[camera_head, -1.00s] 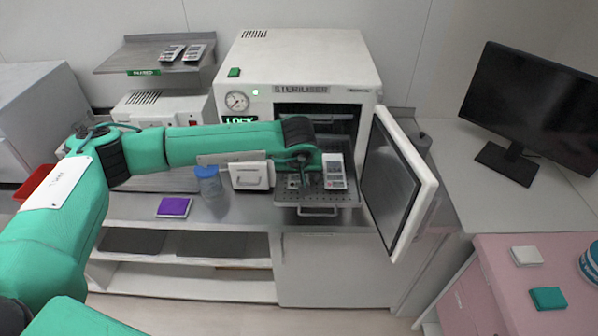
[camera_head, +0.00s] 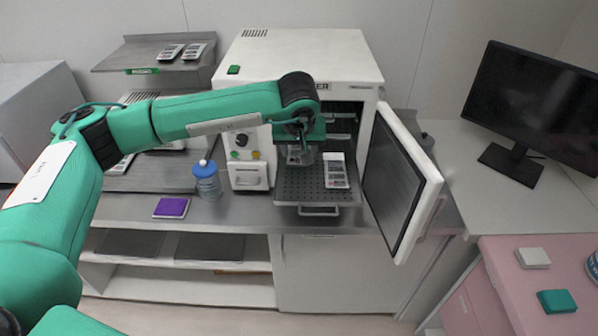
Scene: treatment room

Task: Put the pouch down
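A white pouch with a dark printed panel (camera_head: 336,170) lies on the right part of the perforated tray (camera_head: 287,196), which sticks out of the front of the open steriliser (camera_head: 262,75). My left gripper (camera_head: 301,156) is above the tray, left of the pouch and apart from it. Its grey fingers point down and look spread, with nothing seen between them; the fingertips are small and partly shaded. My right gripper is not in view.
The steriliser door (camera_head: 400,185) stands open at the right of the tray. A blue-lidded jar (camera_head: 207,180) and a purple pad (camera_head: 172,207) are on the counter at left. Two pouches (camera_head: 182,51) lie on the upper shelf. A monitor (camera_head: 530,105) stands at right.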

